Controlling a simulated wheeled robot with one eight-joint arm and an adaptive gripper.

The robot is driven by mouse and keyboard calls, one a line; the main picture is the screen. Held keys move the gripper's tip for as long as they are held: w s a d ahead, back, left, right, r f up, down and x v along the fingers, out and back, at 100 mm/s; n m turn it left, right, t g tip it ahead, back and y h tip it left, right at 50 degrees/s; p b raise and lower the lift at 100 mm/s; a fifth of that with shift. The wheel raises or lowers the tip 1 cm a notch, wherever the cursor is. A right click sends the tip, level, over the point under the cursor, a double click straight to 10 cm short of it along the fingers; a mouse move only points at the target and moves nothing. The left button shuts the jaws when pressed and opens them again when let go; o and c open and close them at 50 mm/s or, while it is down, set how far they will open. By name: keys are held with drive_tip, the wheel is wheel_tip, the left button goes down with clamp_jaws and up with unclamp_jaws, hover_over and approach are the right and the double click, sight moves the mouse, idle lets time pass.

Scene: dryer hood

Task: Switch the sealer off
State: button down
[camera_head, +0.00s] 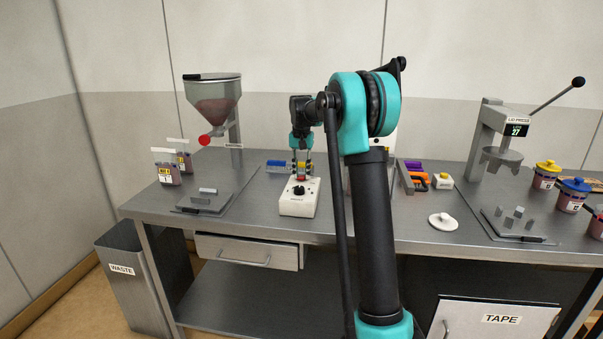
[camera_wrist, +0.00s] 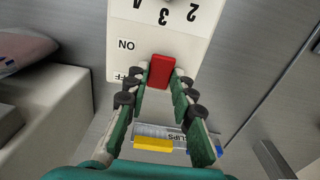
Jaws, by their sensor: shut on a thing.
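The sealer (camera_head: 298,201) is a white box with a black dial on the bench, left of my arm. In the wrist view its white top (camera_wrist: 190,42) shows dial numbers, an ON mark and a partly hidden OFF mark. A red switch (camera_wrist: 160,68) sits at the panel edge beside these marks. My gripper (camera_wrist: 161,80) has its two fingertips closed against both sides of the red switch. In the head view my gripper (camera_head: 301,167) points down at the back of the sealer. I cannot tell which way the switch is set.
A clips box (camera_wrist: 155,137) lies behind the sealer. A hopper (camera_head: 213,100) and jars stand to the left; a lid press (camera_head: 490,135) and more jars stand to the right. A white lid (camera_head: 443,221) lies on the bench. Bare bench lies in front of the sealer's sides.

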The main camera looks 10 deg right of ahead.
sight(301, 177)
drive_tip(key=c, duration=1.3)
unclamp_jaws()
wheel_tip(301, 177, up, 12)
drive_tip(key=shift+s, duration=0.15)
